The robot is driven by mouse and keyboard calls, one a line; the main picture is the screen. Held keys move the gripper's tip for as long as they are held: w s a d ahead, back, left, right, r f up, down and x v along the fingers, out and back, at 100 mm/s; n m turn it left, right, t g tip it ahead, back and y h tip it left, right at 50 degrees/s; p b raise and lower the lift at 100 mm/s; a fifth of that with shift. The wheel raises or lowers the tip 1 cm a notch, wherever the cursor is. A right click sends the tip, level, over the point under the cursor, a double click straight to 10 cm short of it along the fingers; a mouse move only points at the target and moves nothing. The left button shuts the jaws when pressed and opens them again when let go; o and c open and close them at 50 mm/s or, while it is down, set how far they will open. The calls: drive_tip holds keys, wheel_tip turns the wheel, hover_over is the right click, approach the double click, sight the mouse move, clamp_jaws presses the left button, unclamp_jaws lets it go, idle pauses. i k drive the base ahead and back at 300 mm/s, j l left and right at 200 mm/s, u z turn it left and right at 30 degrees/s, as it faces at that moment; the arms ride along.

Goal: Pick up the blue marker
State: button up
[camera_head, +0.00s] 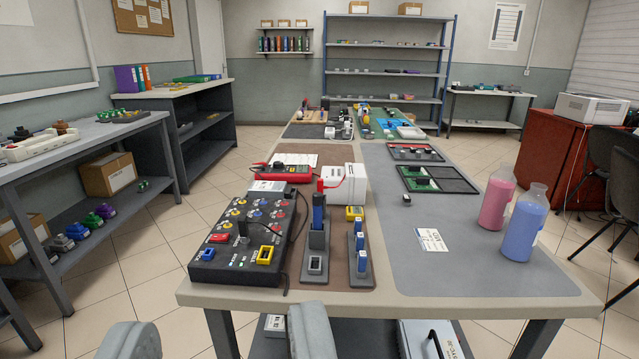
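A blue marker-like piece (319,212) stands upright in a dark grey holder (317,240) on the near table, right of a black control box. A red tip shows just above it; I cannot tell whether it belongs to the same piece. Its lower end is hidden in the holder. My gripper (220,328) shows at the bottom edge as two grey fingers set wide apart. It is open with nothing between the fingers. It is in front of the table's near edge, well short of the blue piece and not touching it.
The black control box (225,262) with coloured sockets stands left of the holder. A second holder (363,278) with blue pieces stands to the right. A white box (346,186) is behind. Pink (496,198) and blue (524,228) bottles stand far right; the grey mat's front is mostly clear.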

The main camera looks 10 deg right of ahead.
sight(318, 198)
drive_tip(key=j+z, duration=0.15)
drive_tip(key=z, duration=1.25)
drive_tip(key=i+j, duration=0.1)
drive_tip(key=j, duration=0.5)
drive_tip(key=i+j, duration=0.15)
drive_tip(key=j, duration=0.45)
drive_tip(key=i+j, duration=0.1)
drive_tip(key=j, duration=0.5)
drive_tip(key=i+j, duration=0.1)
drive_tip(key=j, duration=0.5)
drive_tip(key=i+j, duration=0.1)
drive_tip(key=j, duration=0.5)
drive_tip(key=i+j, duration=0.15)
drive_tip(key=j, duration=0.5)
drive_tip(key=l+z, duration=0.05)
